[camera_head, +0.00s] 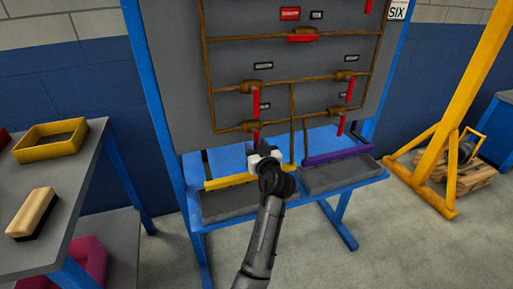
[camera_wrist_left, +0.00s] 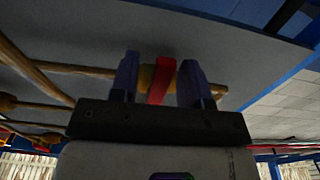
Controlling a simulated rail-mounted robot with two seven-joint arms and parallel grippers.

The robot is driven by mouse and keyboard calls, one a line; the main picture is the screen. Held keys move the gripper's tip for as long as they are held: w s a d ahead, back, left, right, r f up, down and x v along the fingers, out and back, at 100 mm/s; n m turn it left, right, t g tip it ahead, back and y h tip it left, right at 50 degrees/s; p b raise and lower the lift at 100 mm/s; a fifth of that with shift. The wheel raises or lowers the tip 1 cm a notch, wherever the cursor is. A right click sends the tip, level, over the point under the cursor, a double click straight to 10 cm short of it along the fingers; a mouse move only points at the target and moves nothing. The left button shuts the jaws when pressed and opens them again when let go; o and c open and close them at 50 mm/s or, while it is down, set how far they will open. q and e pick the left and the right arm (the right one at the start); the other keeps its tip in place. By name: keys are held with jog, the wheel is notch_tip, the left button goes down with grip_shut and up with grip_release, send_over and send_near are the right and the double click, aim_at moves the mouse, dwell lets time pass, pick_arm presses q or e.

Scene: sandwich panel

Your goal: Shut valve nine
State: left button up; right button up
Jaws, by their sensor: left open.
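A grey panel (camera_head: 170,75) carries brown pipes and valves with red handles. My left gripper (camera_head: 254,148) is at the lower-left valve (camera_head: 248,126), whose red handle (camera_head: 256,137) hangs down across its pipe. In the left wrist view, that red handle (camera_wrist_left: 161,80) stands between the two open fingers of my left gripper (camera_wrist_left: 158,68), with a gap on each side. The brown valve body shows behind it. The valve labels are too small to read, so I cannot tell which valve is nine. My right gripper is not in view.
Other handles hang down at upper left (camera_head: 256,102), upper right (camera_head: 349,91) and lower right (camera_head: 341,125); the top one (camera_head: 302,39) lies along its pipe. Yellow (camera_head: 228,183) and purple (camera_head: 337,157) bars edge trays below. A table (camera_head: 75,190) stands left, a yellow frame (camera_head: 447,140) right.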

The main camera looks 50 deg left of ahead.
pick_arm(q)
jog(key=p+v, duration=0.2)
jog(key=v, duration=0.5)
jog(key=shift+d, duration=0.25)
dwell(0.6)
